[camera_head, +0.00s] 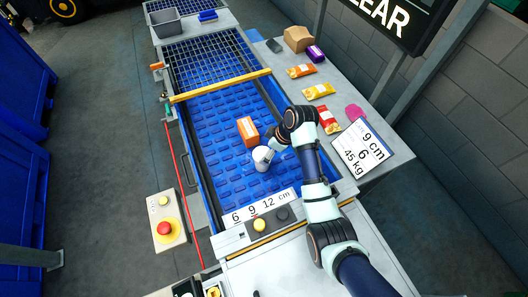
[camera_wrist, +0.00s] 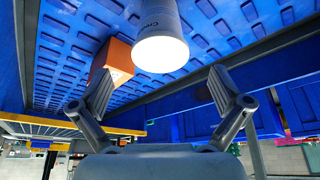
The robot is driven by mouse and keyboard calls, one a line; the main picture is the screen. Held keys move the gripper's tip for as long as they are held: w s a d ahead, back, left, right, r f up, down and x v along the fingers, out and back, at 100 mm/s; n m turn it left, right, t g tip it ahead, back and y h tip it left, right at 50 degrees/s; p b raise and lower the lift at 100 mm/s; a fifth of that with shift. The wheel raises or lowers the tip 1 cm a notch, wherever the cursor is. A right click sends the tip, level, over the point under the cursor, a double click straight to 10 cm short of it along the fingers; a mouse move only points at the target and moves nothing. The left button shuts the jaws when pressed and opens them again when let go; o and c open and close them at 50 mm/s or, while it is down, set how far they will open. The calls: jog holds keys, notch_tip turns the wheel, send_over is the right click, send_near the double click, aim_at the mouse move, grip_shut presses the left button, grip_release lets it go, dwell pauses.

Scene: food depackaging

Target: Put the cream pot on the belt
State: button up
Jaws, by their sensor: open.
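The white cream pot (camera_head: 262,158) is on the blue belt (camera_head: 228,178) in the head view, near the belt's front half. In the wrist view the cream pot (camera_wrist: 160,42) shows a bright white round end and part of a "Cre" label, beyond the gap between my fingers. My gripper (camera_head: 274,149) is beside the pot, on its right in the head view. In the wrist view my gripper (camera_wrist: 166,98) has its two fingers spread wide with nothing between the tips. Whether a finger touches the pot cannot be told.
An orange box (camera_head: 248,130) stands on the belt just behind the pot. A yellow bar (camera_head: 220,86) crosses the belt farther back. Several packets, including a red one (camera_head: 328,120), lie on the right side table (camera_head: 345,88). A red stop button (camera_head: 165,228) is at the left.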

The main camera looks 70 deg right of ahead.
jog(key=v, duration=0.6)
jog(key=shift+r+p, duration=0.3)
jog(key=shift+p, duration=0.15)
jog(key=shift+s, duration=0.1)
jog(key=w+a+r+t+h, duration=0.1)
jog(key=w+a+r, duration=0.2)
jog(key=w+a, duration=0.45)
jog(key=w+a+r+t, duration=0.2)
jog(key=w+a, duration=0.2)
jog(key=a, duration=0.6)
jog(key=w+a+r+t+h, duration=0.1)
jog(key=w+a+r, duration=0.3)
jog(key=a, duration=0.5)
jog(key=a+r+t+y, duration=0.1)
jog(key=a+r+t, duration=0.1)
jog(key=a, duration=0.6)
jog(key=s+a+r+t+y, duration=0.1)
jog(key=a+r+t, duration=0.1)
jog(key=a+r, duration=0.3)
jog(key=a, duration=0.4)
jog(key=shift+s+a+r+n, duration=0.2)
jog(key=shift+s+r+n, duration=0.1)
jog(key=shift+s+r, duration=0.05)
